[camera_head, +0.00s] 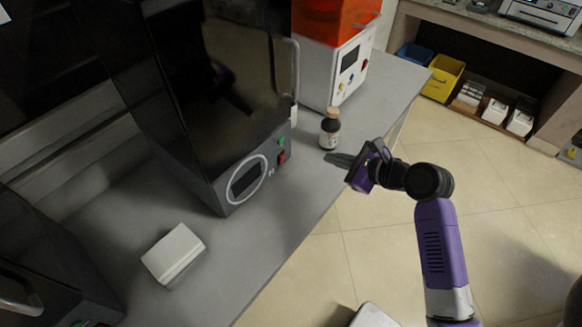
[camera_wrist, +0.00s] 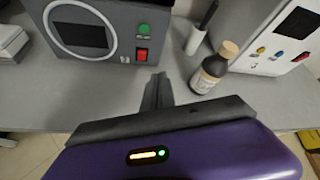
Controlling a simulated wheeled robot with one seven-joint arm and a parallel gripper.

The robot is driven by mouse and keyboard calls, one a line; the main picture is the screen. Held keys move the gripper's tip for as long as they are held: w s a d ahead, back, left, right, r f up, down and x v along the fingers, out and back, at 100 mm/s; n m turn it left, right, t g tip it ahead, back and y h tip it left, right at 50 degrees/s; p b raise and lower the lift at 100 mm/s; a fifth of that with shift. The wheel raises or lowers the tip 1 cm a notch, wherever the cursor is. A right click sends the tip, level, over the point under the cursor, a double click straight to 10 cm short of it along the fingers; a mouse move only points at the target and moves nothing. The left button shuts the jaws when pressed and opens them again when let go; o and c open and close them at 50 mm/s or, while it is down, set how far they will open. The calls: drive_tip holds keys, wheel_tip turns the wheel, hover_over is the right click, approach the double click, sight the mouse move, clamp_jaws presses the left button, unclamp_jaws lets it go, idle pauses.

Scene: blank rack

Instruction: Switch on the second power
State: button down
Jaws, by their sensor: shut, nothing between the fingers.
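A dark grey machine (camera_head: 228,105) with a black glass door stands on the bench. In the wrist view the red switch (camera_wrist: 142,55) and green button (camera_wrist: 143,29) lie just beyond my fingertips. My gripper (camera_head: 335,158) is shut and empty above the bench edge, apart from the switch and to its right. It also shows in the wrist view (camera_wrist: 157,82), pointing toward the panel. Whether any power is on is unclear.
A brown bottle (camera_head: 330,130) stands close to my gripper. An orange and white machine (camera_head: 335,68) with coloured buttons stands behind it. A white box (camera_head: 173,254) lies on the bench, and another dark machine (camera_head: 40,270) stands at lower left. Bench space before the panel is clear.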

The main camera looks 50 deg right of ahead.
drive_tip(key=shift+s+a+f+m+g+y, duration=0.25)
drive_tip(key=shift+a+f+m+y, duration=0.2)
drive_tip(key=shift+a+m, duration=0.4)
drive_tip(key=shift+s+a+f+m+g+y, duration=0.15)
drive_tip(key=shift+s+a+f+m+y, duration=0.3)
drive_tip(key=shift+a+m, duration=0.4)
drive_tip(key=shift+w, duration=0.2)
approach(282, 160)
wheel_tip(282, 160, down, 4)
drive_tip(key=shift+w+a+r, duration=0.15)
drive_tip(key=shift+w+r, duration=0.05)
drive_tip(key=w, duration=0.3)
drive_tip(key=shift+w+r, duration=0.15)
drive_tip(key=shift+w, duration=0.6)
